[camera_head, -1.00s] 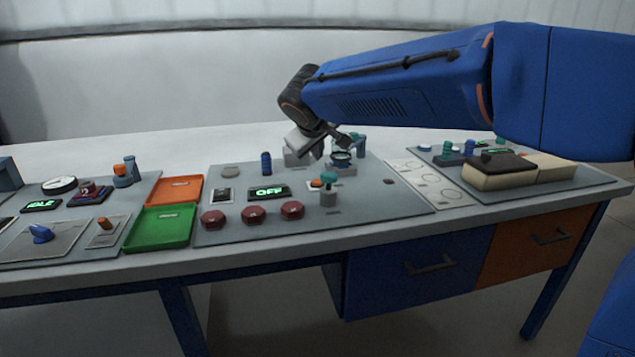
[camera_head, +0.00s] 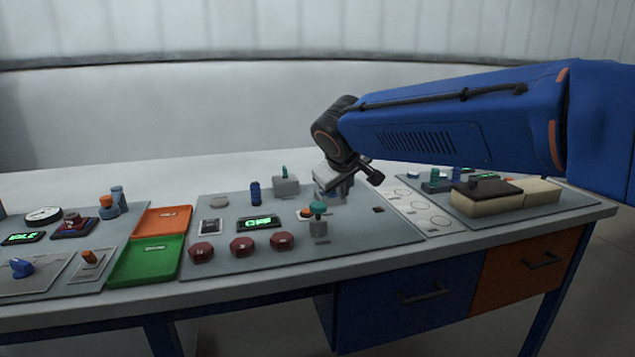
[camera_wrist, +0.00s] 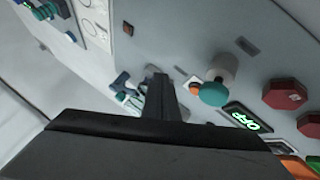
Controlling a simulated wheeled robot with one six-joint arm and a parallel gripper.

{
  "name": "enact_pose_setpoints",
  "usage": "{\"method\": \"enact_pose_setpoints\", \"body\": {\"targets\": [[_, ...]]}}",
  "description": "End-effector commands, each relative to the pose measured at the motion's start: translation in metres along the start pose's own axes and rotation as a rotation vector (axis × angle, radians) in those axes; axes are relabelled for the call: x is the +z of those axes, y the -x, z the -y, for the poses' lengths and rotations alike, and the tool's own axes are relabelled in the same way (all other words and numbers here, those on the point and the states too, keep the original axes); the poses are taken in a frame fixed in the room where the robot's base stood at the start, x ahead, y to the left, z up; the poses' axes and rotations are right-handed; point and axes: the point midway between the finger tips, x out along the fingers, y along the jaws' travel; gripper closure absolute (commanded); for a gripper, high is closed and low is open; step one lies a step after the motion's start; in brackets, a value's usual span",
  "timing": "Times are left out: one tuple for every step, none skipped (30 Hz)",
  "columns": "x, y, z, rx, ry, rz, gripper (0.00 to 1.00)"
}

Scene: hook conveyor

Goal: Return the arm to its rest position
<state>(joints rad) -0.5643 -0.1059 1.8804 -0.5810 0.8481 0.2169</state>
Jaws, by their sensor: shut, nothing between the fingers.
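My blue arm (camera_head: 450,120) reaches in from the right in the head view, with a black wrist joint. My gripper (camera_head: 335,187) hangs over the back right part of the middle grey panel (camera_head: 350,245). In the wrist view my gripper (camera_wrist: 160,90) shows as dark fingers closed together, with nothing held between them. It hides part of the panel behind it. A teal knob on a grey post (camera_head: 318,222) stands in front of my gripper in the head view. The teal knob also shows right of the fingers in the wrist view (camera_wrist: 214,93).
Three dark red buttons (camera_head: 243,247) and a lit green display (camera_head: 259,223) sit on the panel. The display reads OFF in the wrist view. An orange tray (camera_head: 162,221) and a green tray (camera_head: 147,262) lie left. Beige blocks (camera_head: 487,196) stand at right.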

Motion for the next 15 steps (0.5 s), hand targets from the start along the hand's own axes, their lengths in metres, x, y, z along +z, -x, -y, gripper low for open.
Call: {"method": "enact_pose_setpoints", "body": {"targets": [[0.025, 0.006, -0.014, -0.002, -0.031, 0.020, 1.00], [0.040, 0.009, -0.020, -0.005, -0.050, 0.032, 1.00], [0.059, 0.012, -0.026, -0.010, -0.073, 0.049, 1.00], [0.073, 0.015, -0.030, -0.014, -0.090, 0.061, 1.00], [0.086, 0.018, -0.034, -0.018, -0.107, 0.071, 1.00], [0.105, 0.022, -0.039, -0.023, -0.130, 0.086, 1.00], [0.119, 0.025, -0.042, -0.028, -0.148, 0.097, 1.00], [0.133, 0.028, -0.044, -0.032, -0.166, 0.106, 1.00], [0.152, 0.032, -0.046, -0.038, -0.189, 0.121, 1.00], [0.166, 0.035, -0.047, -0.043, -0.206, 0.131, 1.00], [0.179, 0.038, -0.049, -0.047, -0.224, 0.140, 1.00], [0.198, 0.042, -0.049, -0.053, -0.249, 0.153, 1.00], [0.211, 0.044, -0.049, -0.057, -0.266, 0.162, 1.00], [0.224, 0.048, -0.048, -0.063, -0.284, 0.169, 1.00], [0.242, 0.051, -0.047, -0.069, -0.308, 0.180, 1.00]]}}
